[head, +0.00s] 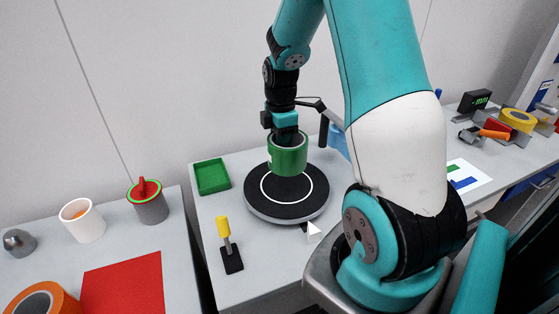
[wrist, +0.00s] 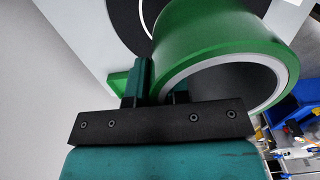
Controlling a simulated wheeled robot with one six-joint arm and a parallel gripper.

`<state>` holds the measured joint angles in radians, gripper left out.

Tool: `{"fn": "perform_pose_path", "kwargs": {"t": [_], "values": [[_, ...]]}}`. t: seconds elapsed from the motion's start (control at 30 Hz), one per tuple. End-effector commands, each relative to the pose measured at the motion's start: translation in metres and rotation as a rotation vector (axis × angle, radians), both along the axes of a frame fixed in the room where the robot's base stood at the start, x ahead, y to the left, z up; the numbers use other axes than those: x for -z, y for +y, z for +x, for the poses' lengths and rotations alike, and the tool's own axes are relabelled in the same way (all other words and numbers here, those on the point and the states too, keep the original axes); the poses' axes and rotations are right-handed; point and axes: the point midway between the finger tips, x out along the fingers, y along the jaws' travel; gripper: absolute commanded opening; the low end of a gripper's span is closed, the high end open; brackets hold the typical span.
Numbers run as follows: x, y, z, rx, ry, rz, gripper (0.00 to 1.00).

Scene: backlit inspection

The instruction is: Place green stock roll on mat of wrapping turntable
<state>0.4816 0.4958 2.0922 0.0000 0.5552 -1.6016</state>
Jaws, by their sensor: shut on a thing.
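The green stock roll (head: 287,157) is held upright by my gripper (head: 285,134), with its body over the far part of the turntable. The roll (wrist: 205,33) fills much of the wrist view, its pale inner core and dark hollow showing. My gripper (wrist: 160,93) is shut on the roll's wall, one finger outside and one in the hollow. The wrapping turntable (head: 262,208) is a dark disc with a white ring on its mat (head: 285,187). Whether the roll's bottom touches the mat or hangs just above it, I cannot tell.
A green tray (head: 212,177) lies left of the turntable and a yellow-handled tool (head: 226,235) stands in front. A dark jointed arm with a blue part (head: 338,140) is behind right.

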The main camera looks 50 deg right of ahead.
Motion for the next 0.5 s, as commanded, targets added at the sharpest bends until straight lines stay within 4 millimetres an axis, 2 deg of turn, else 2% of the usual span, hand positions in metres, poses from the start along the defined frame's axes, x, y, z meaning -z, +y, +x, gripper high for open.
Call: {"fn": "perform_pose_path", "kwargs": {"t": [0.1,0.27,0.5], "values": [[0.021,0.0,0.0,0.001,0.002,0.001,0.0],[0.034,0.0,0.0,0.001,-0.001,0.0,0.0],[0.066,0.001,0.0,0.0,0.002,0.001,0.0]]}}
